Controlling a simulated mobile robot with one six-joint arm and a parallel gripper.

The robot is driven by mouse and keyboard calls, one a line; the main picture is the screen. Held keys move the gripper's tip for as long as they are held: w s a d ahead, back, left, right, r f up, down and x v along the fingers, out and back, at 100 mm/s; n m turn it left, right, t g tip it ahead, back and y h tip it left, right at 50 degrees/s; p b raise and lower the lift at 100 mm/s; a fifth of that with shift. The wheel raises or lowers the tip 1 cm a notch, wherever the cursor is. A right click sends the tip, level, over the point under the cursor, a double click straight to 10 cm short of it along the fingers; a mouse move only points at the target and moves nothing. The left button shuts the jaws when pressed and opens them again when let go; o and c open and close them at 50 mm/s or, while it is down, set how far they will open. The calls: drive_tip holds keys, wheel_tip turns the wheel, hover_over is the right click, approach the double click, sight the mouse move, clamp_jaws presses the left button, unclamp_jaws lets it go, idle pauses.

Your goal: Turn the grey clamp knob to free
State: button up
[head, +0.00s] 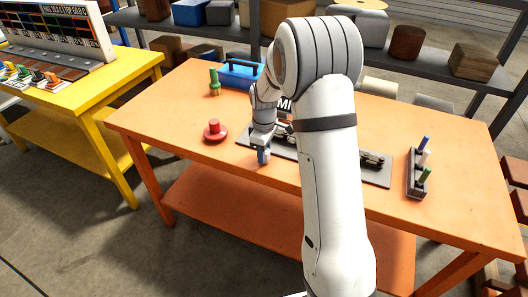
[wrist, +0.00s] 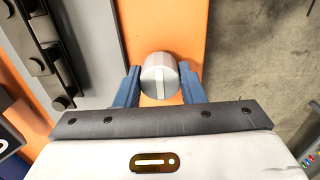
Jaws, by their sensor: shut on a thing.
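The grey clamp knob (wrist: 159,72) shows in the wrist view as a round grey cap with a pale straight bar across it. The bar runs roughly up and down in that picture. My gripper (wrist: 160,84) has its two blue fingers on either side of the knob and is shut on it. In the head view my gripper (head: 263,156) is low at the front edge of the orange table (head: 240,172), by the left part of a grey plate (head: 374,178). The knob cannot be made out there, and my arm hides much of the plate. No knob markings are readable.
A red knob-like piece on a round base (head: 214,131) stands left of my gripper. A green piece (head: 214,84) and a blue toolbox (head: 240,74) are behind. A rack with coloured pegs (head: 415,173) stands at the right. Dark fittings (wrist: 43,65) lie left in the wrist view.

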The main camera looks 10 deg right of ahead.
drive_tip(key=o, duration=1)
drive_tip(key=shift+r, duration=0.1)
wheel_tip(320, 180, up, 8)
drive_tip(key=shift+f+b, duration=0.15)
drive_tip(key=shift+b, duration=0.15)
drive_tip(key=shift+s, duration=0.1)
drive_tip(key=s+r+m+t, duration=0.1)
drive_tip(key=s+r+m, duration=0.1)
drive_tip(key=s, duration=0.7)
drive_tip(key=s+r+m+t, duration=0.1)
drive_tip(key=s+r+m, duration=0.2)
drive_tip(key=s, duration=0.6)
drive_tip(key=s+r+m, duration=0.2)
drive_tip(key=s+m, duration=0.4)
drive_tip(key=s, duration=0.4)
drive_tip(key=shift+d+r+t, duration=0.15)
drive_tip(key=shift+r+t, duration=0.2)
drive_tip(key=shift+t, duration=0.05)
